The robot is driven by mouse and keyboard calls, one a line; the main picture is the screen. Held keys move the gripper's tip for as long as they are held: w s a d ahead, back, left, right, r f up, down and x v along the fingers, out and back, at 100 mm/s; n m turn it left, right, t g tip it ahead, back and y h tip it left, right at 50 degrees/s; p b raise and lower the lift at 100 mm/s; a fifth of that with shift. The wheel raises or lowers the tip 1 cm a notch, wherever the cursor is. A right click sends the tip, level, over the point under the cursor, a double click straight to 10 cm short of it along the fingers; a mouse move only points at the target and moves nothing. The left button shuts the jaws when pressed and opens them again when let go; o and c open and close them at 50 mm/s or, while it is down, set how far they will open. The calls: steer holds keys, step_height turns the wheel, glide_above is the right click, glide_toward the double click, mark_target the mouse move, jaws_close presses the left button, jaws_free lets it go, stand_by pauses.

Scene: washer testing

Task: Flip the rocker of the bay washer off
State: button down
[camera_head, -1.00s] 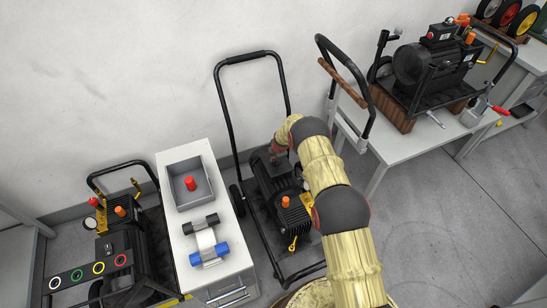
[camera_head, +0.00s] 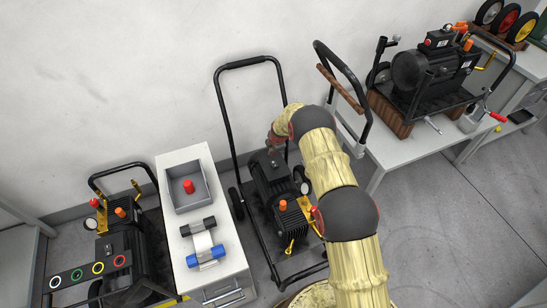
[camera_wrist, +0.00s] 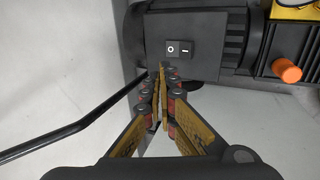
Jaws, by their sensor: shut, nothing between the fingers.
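The middle black washer (camera_head: 268,190) stands on the floor in a wheeled frame, between the white cabinet and the table. In the wrist view its dark motor housing (camera_wrist: 215,30) carries a small black rocker (camera_wrist: 178,49) marked O on the left and I on the right. I cannot tell which side is pressed in. My gripper (camera_wrist: 167,70) is shut and empty, its fingertips just below the rocker in the picture. I cannot tell whether they touch the housing.
The frame's tall handle (camera_head: 222,110) rises beside the washer. The white cabinet (camera_head: 230,255) bears a grey bin (camera_head: 205,195). Another washer (camera_head: 120,245) stands at left, and one (camera_head: 425,70) sits on the table (camera_head: 390,150) at right. An orange knob (camera_wrist: 287,70) is right of the rocker.

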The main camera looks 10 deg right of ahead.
steer(key=shift+s+d+r+p, duration=0.1)
steer(key=shift+r+p, duration=0.1)
steer(key=shift+r, duration=0.9)
steer(key=shift+s+d+r+p, duration=0.1)
steer(key=shift+r+p, duration=0.05)
steer(key=shift+r, duration=0.9)
steer(key=shift+w, duration=0.1)
steer(key=s+f+m+g, duration=0.25)
steer(key=s+m, duration=0.55)
steer(key=s, duration=0.4)
steer(key=s+d+r+m+t, duration=0.1)
steer(key=s+r+m, duration=0.5)
steer(key=s+r, duration=1.5)
steer(key=s+d+r+m+t, duration=0.1)
steer(key=s+r+m+t, duration=0.2)
steer(key=s+r, duration=1.8)
step_height(320, 180, up, 8)
steer(key=m, duration=0.3)
steer(key=shift+d+r+h, duration=0.15)
steer(key=shift+r+h, duration=0.1)
steer(key=shift+h, duration=0.15)
